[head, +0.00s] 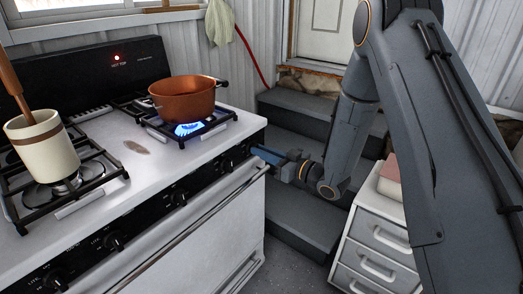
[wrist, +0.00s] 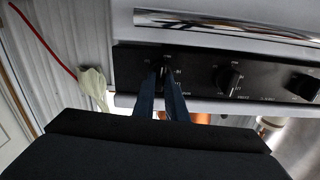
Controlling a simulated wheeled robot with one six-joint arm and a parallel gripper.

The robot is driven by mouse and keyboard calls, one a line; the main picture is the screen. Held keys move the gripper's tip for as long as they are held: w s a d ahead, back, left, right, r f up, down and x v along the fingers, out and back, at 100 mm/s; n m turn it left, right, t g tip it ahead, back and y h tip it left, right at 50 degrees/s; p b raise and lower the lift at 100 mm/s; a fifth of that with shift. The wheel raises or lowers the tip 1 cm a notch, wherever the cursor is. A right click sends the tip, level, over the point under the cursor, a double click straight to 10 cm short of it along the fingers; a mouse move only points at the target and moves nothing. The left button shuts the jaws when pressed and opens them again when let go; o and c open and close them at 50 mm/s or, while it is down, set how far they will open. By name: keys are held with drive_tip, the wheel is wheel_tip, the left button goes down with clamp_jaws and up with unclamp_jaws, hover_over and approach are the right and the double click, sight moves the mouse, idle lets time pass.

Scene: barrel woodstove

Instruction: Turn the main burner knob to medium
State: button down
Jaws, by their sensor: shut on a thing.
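My gripper (head: 264,154) reaches the right end of the stove's black front panel in the head view. In the wrist view, the two blue fingers of my gripper (wrist: 163,82) are closed around a black knob (wrist: 159,66), the end one of the row. The fingers cover part of this knob, so its exact pointer angle cannot be read.
More knobs sit along the panel, one (wrist: 228,79) beside the held knob. An oven handle (head: 190,222) runs below them. A cream crock (head: 43,144) stands on the left burner. A white drawer unit (head: 372,245) and grey steps (head: 300,215) are to the right.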

drive_tip(key=shift+m, duration=1)
drive_tip(key=c, duration=1.8)
unclamp_jaws()
drive_tip(key=v, duration=0.8)
